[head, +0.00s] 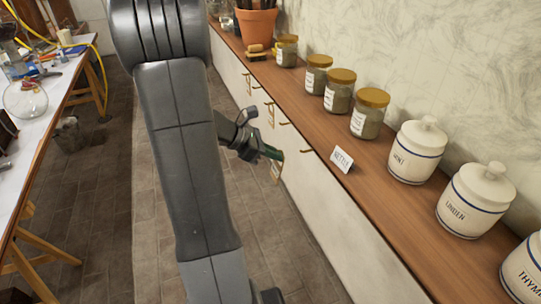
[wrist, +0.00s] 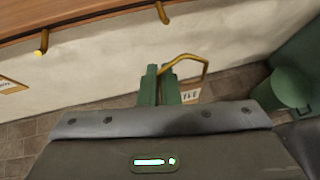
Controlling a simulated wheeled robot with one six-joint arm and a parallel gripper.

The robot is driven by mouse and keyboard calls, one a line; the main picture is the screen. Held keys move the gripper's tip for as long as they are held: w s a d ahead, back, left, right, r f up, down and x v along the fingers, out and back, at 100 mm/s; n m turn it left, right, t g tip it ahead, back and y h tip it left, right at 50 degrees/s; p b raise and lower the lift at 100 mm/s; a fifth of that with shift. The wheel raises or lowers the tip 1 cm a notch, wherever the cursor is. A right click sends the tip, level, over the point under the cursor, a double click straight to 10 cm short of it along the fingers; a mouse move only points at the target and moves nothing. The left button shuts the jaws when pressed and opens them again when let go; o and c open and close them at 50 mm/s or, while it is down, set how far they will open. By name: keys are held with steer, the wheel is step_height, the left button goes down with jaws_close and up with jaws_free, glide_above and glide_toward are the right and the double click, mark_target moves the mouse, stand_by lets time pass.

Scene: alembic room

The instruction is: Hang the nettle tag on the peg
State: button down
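My gripper (head: 272,153) is out in front of the shelf's front, below the edge. In the wrist view its green fingers (wrist: 160,86) are close together on the brass wire loop (wrist: 186,68) of a small tag. The pale tag (wrist: 190,96) hangs beside the fingers, partly hidden, with the end of a word like "nettle" showing; it also shows in the head view (head: 276,171). An empty brass peg (head: 306,151) sticks out of the shelf front near the white nettle card (head: 342,160). In the wrist view a peg (wrist: 162,13) is above the fingers, apart from the loop.
Another empty peg (wrist: 42,43) is to the left in the wrist view, with a hanging tag (wrist: 8,85) beyond it. The wooden shelf (head: 375,218) carries jars (head: 370,113) and white canisters (head: 418,150).

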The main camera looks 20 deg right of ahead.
mark_target(300, 151)
steer(key=shift+w+d+f+b, duration=0.15)
steer(key=shift+d+b, duration=0.15)
steer(key=shift+d, duration=1.2)
steer(key=shift+d, duration=0.1)
steer(key=shift+d, duration=0.3)
steer(key=shift+d, duration=0.3)
steer(key=shift+w+d, duration=0.1)
steer(key=shift+d, duration=1.1)
steer(key=shift+d+f, duration=0.2)
steer(key=shift+d+f+b, duration=0.25)
steer(key=shift+d+b, duration=0.05)
steer(key=shift+b, duration=0.15)
steer(key=shift+w+d+f, duration=0.1)
steer(key=shift+d+f, duration=0.1)
steer(key=shift+f, duration=0.05)
stand_by(0.4)
